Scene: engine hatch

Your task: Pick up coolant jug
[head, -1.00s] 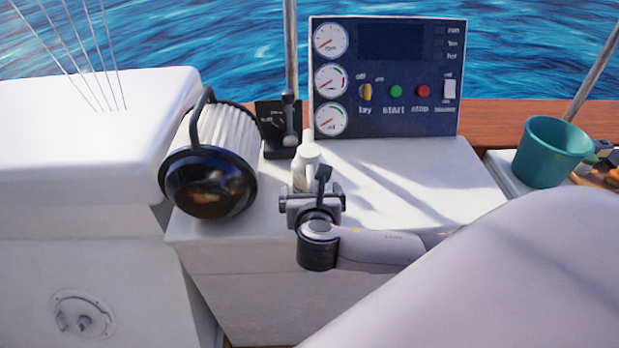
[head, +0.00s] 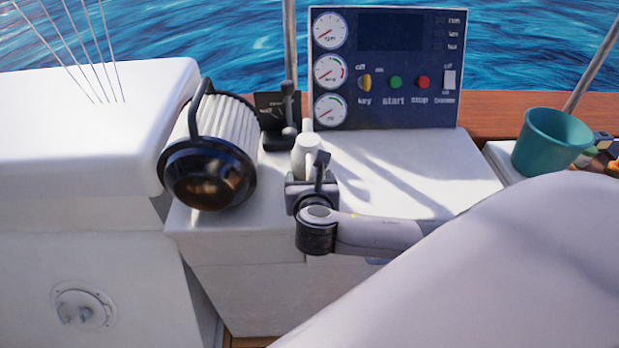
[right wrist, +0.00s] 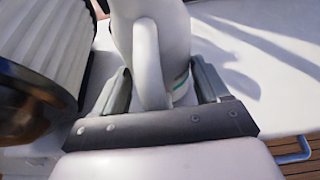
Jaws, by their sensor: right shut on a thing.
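The coolant jug (head: 307,151) is a white jug with a handle, upright at the white console between the ribbed lantern-like cylinder and the gauge panel. My right gripper (head: 310,180) is in front of it, and its body hides the jug's lower part in the head view. In the right wrist view the jug (right wrist: 172,40) stands between the two fingers, its handle towards the camera. The right gripper (right wrist: 165,85) is shut on the jug. I cannot tell whether the jug's base touches the console. My left gripper is not in view.
A ribbed white cylinder with a dark end (head: 208,180) lies close left of the jug. A throttle lever (head: 288,110) and gauge panel (head: 385,70) stand behind. A teal bucket (head: 550,142) stands at the right. The console top (head: 420,180) right of the jug is clear.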

